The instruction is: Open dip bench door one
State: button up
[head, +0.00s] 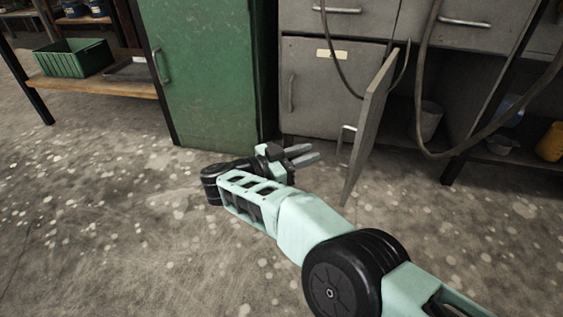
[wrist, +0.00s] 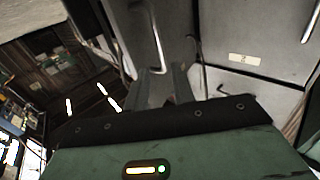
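The grey dip bench has an open door (head: 368,130) that stands swung out into the room, with its handle (head: 347,141) on the face toward my gripper. No number shows on this door, so I cannot tell if it is door one. The open door also shows in the wrist view (wrist: 170,40), with its handle (wrist: 155,38). A shut door (head: 312,105) to its left carries a small label (head: 332,54); in the wrist view the label (wrist: 245,59) seems to read 2. My gripper (head: 312,153) is open and empty, low and left of the open door, apart from its handle.
The open compartment holds a grey bucket (head: 430,118). Hoses (head: 425,90) hang in front of the bench. A green cabinet (head: 205,75) stands left. A shelf (head: 95,87) with a green crate (head: 72,58) is farther left. A yellow container (head: 550,142) is at right. The floor in front is clear.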

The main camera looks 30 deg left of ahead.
jog(key=b+v, duration=0.6)
jog(key=b, duration=0.2)
jog(key=shift+s, duration=0.2)
jog(key=shift+a, duration=0.15)
